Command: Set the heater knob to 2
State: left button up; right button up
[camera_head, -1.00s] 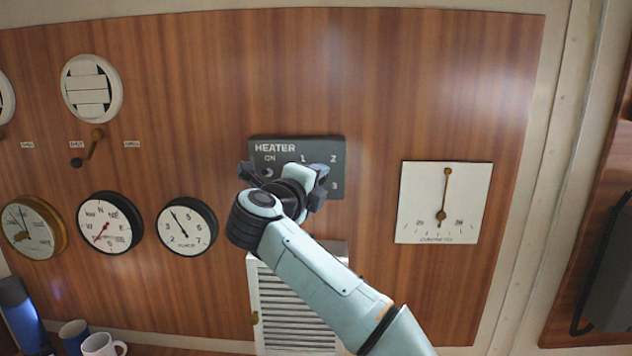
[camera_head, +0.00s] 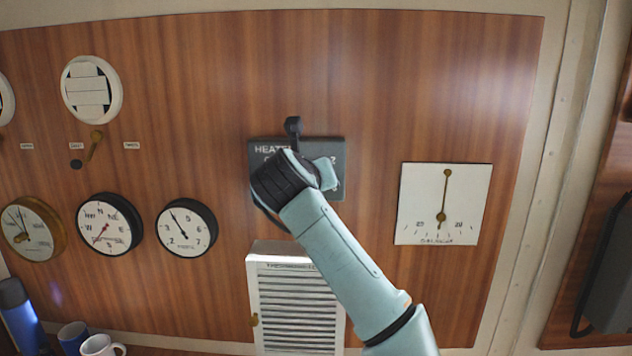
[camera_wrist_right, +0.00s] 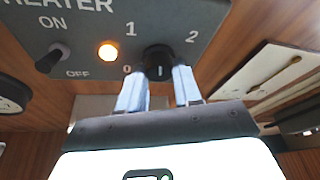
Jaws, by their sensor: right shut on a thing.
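The dark grey heater panel (camera_head: 325,147) is on the wood wall in the head view, largely covered by my right gripper and wrist. The right wrist view shows the panel (camera_wrist_right: 95,35) close up, with the labels 0, 1 and 2 around a black knob (camera_wrist_right: 158,60). The knob has a short white mark on its face; I cannot tell which number it points to. My right gripper (camera_wrist_right: 159,80) is shut on the knob, one pale finger on each side. Label 3 is hidden. My left gripper is not in view.
An ON/OFF toggle (camera_wrist_right: 52,57) and a lit orange lamp (camera_wrist_right: 108,51) sit left of the knob. A white louvred box (camera_head: 295,300) is below the panel. A white clinometer (camera_head: 444,205) hangs to the right, round gauges (camera_head: 187,228) to the left.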

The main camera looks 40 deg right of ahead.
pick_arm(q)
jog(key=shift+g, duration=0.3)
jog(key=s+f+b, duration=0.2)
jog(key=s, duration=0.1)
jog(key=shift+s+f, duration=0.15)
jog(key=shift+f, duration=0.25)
pick_arm(e)
jog(key=m+t+y, duration=0.1)
jog(key=m, duration=0.1)
jog(key=m+t+y, duration=0.1)
jog(key=m, duration=0.2)
jog(key=m+t+y, duration=0.1)
jog(key=m, duration=0.1)
jog(key=shift+s+d+r+y, duration=0.15)
jog(key=shift+s+d+y, duration=0.05)
jog(key=shift+d+y, duration=0.1)
jog(key=shift+m, duration=0.3)
jog(key=shift+a, duration=0.1)
jog(key=o, duration=1)
jog(key=shift+o, duration=0.2)
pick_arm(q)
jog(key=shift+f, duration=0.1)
